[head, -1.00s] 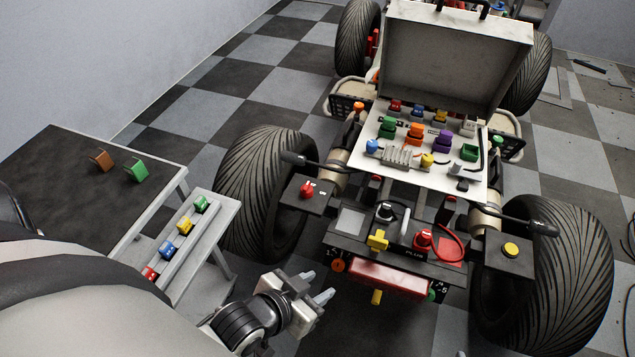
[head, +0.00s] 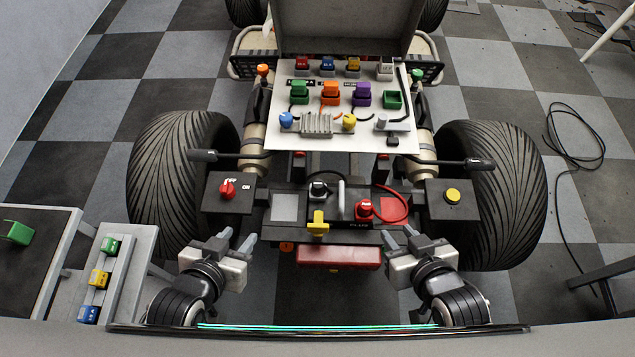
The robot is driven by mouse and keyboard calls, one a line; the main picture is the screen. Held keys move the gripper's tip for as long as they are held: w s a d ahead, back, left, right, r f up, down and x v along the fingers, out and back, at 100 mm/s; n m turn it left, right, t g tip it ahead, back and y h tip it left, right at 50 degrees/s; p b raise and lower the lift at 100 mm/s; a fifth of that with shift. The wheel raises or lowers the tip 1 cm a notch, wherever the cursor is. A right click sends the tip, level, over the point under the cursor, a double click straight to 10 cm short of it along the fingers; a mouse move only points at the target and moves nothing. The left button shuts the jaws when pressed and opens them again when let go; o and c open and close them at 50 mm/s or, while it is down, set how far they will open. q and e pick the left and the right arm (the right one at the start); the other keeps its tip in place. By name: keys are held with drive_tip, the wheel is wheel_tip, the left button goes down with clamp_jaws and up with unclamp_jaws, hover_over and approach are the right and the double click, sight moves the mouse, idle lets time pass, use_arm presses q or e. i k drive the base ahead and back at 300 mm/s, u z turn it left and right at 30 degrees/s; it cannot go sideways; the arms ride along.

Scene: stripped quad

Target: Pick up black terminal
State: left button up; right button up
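The black terminal (head: 318,190) is a small dark cap with a pale top, on the left part of the battery area of the quad, left of a grey upright handle. The red terminal (head: 364,209) is to its right, with a red cable. My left gripper (head: 238,239) is in front and to the left of the black terminal, fingers apart and empty. My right gripper (head: 400,237) is in front and to the right of the red terminal, fingers apart and empty. Neither gripper touches a terminal.
A yellow tap-shaped handle (head: 318,225) stands just in front of the black terminal. A red switch (head: 228,189) and a yellow button (head: 453,195) flank the battery area. A white component panel (head: 340,140) lies behind. A side rack (head: 128,262) with coloured blocks is at left.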

sight(318, 184)
drive_tip(key=k, duration=0.45)
drive_tip(key=z, duration=1.6)
drive_tip(key=i, duration=0.5)
drive_tip(key=u, duration=2.05)
